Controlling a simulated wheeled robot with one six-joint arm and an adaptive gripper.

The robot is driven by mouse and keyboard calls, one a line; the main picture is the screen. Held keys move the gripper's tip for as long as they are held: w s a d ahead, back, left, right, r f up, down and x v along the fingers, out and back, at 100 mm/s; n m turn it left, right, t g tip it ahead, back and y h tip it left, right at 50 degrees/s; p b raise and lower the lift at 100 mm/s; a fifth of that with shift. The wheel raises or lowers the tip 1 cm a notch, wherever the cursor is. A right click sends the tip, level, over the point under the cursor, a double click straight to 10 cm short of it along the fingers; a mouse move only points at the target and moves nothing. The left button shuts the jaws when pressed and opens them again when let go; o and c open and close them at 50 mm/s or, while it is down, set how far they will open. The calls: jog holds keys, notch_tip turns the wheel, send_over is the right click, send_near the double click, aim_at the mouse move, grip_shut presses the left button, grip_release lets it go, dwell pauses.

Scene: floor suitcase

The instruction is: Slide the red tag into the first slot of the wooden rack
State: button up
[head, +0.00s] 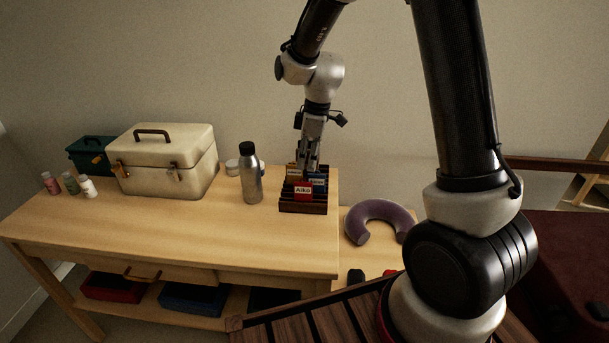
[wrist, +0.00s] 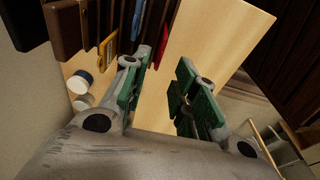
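The wooden rack (head: 302,208) is dark and slotted and stands at the right end of the table. It also shows at the upper left of the wrist view (wrist: 68,25). The red tag (head: 303,191), lettered "Aiko", stands upright at the rack's front. It shows nearly edge-on in the wrist view (wrist: 164,30). Its lower edge is hidden, so I cannot tell how deep it sits. My gripper (head: 309,166) is just above and behind the tag. In the wrist view its green-padded fingers (wrist: 160,95) are apart, with bare tabletop between them.
A yellow tag (wrist: 107,45) and a blue tag (head: 318,180) stand in the rack behind the red one. A metal bottle (head: 251,178) stands left of the rack. A cream case (head: 165,165) stands further left. A purple neck pillow (head: 380,219) lies right of the table. The table's front is clear.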

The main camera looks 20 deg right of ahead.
jog(key=s+d+r+m+t, duration=0.1)
jog(key=s+d+r+m, duration=0.25)
jog(key=s+r, duration=0.35)
jog(key=s+d+r+m+t, duration=0.1)
jog(key=s+d+r+m, duration=0.3)
jog(key=r, duration=0.5)
jog(key=s+d+r+m, duration=0.1)
jog(key=s+d+m, duration=0.2)
jog(key=s, duration=0.5)
jog(key=s+d+r+m+t+h, duration=0.1)
jog(key=s+d+m, duration=0.2)
jog(key=s, duration=0.4)
jog(key=shift+s+d+r+t+h, duration=0.15)
jog(key=shift+s+r+t+h, duration=0.15)
jog(key=shift+s, duration=0.05)
